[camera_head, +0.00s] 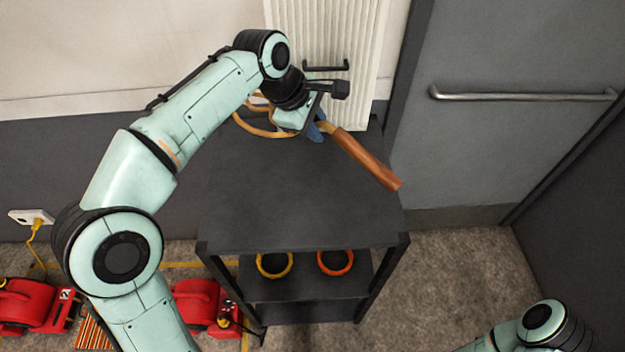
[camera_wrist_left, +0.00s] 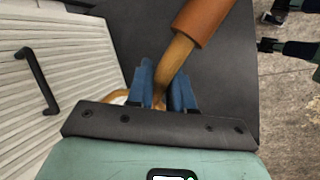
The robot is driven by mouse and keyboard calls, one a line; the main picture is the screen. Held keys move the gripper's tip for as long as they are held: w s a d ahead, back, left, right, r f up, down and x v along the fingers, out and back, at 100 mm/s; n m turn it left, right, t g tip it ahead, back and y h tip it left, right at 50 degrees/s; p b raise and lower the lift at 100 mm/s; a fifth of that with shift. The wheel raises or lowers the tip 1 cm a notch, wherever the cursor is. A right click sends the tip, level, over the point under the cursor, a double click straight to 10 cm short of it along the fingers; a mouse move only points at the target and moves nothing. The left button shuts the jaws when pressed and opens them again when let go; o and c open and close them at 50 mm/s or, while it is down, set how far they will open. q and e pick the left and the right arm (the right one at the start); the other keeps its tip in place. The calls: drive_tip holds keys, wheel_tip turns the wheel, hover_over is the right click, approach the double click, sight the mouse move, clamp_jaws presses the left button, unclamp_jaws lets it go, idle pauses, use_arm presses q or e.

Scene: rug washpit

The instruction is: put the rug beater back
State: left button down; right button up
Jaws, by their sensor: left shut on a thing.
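The rug beater has a brown handle (camera_head: 366,160) and tan looped cane that shows partly behind my left gripper (camera_head: 317,130). My left gripper is shut on the cane neck just below the handle; its blue fingers close around the neck in the left wrist view (camera_wrist_left: 166,88). The beater is over the back part of the dark cart's top (camera_head: 300,200); I cannot tell whether it touches it. The handle points to the front right. A black bracket (camera_head: 326,67) is on the white ribbed panel behind, also seen in the left wrist view (camera_wrist_left: 37,80).
The cart's lower shelf holds a yellow ring-rimmed item (camera_head: 274,272) and an orange one (camera_head: 336,270). Red machines (camera_head: 205,305) stand on the floor at left. A grey door with a bar handle (camera_head: 522,94) is at right. Most of the cart's top is clear.

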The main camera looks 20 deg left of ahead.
use_arm(q)
drive_tip(key=shift+s+f+b, duration=0.15)
drive_tip(key=shift+f+b, duration=1.55)
drive_tip(key=shift+f, duration=7.15)
use_arm(e)
drive_tip(key=shift+s+f, duration=0.4)
drive_tip(key=shift+f, duration=0.35)
drive_tip(key=shift+s+f, duration=0.35)
drive_tip(key=shift+f, duration=0.4)
drive_tip(key=shift+s+f, duration=0.4)
drive_tip(key=shift+f, duration=0.35)
use_arm(q)
drive_tip(key=shift+f+b, duration=0.3)
drive_tip(key=shift+f, duration=0.25)
drive_tip(key=c, duration=1)
unclamp_jaws()
use_arm(e)
drive_tip(key=shift+s+f, duration=0.15)
drive_tip(key=shift+f, duration=0.15)
